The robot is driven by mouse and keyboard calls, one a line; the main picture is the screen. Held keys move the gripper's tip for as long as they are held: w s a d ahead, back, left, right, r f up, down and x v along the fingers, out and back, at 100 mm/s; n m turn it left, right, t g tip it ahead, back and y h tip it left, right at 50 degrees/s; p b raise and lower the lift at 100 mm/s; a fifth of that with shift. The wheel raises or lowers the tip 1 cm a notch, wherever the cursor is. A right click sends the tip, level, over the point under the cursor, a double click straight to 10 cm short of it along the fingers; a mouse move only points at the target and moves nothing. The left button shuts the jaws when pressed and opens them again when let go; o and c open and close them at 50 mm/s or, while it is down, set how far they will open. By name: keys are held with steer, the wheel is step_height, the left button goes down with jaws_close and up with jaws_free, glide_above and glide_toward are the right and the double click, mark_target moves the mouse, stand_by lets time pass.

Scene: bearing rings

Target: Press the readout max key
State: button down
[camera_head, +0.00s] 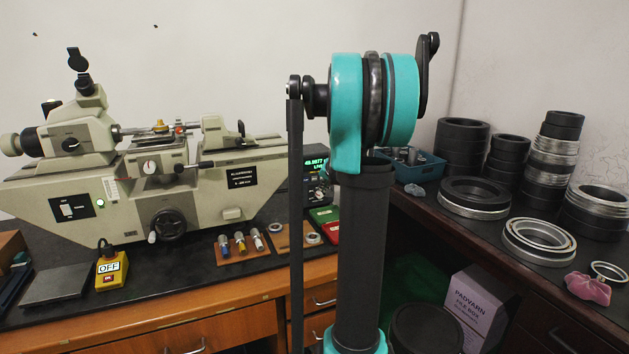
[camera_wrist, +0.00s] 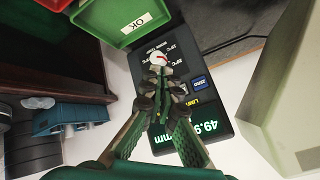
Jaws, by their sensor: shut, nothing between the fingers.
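The readout (camera_wrist: 222,128) is a dark box with a lit green display, seen upside down in the wrist view. In the head view the readout (camera_head: 316,182) stands at the back of the bench, partly behind my arm. A blue ZERO key (camera_wrist: 200,84) and small white labels show on its face. My gripper (camera_wrist: 161,74) is shut and empty, its tips over the key face close to a round white and red spot (camera_wrist: 157,58). I cannot tell whether the tips touch it. No key readable as max shows; the fingers hide part of the panel.
A green tray marked OK (camera_wrist: 126,22) lies beside the readout, with a red tray (camera_wrist: 55,3) beyond. The beige measuring machine (camera_head: 165,190) stands left of the readout. Stacked rings (camera_head: 462,150) and a blue bin (camera_head: 420,172) are on the right bench.

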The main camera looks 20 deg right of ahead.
steer(key=shift+w+a, duration=0.15)
steer(key=shift+w, duration=2.75)
steer(key=shift+w, duration=0.1)
steer(key=shift+w, duration=0.35)
steer(key=shift+w, duration=0.35)
steer(key=shift+s, duration=0.8)
steer(key=s, duration=0.5)
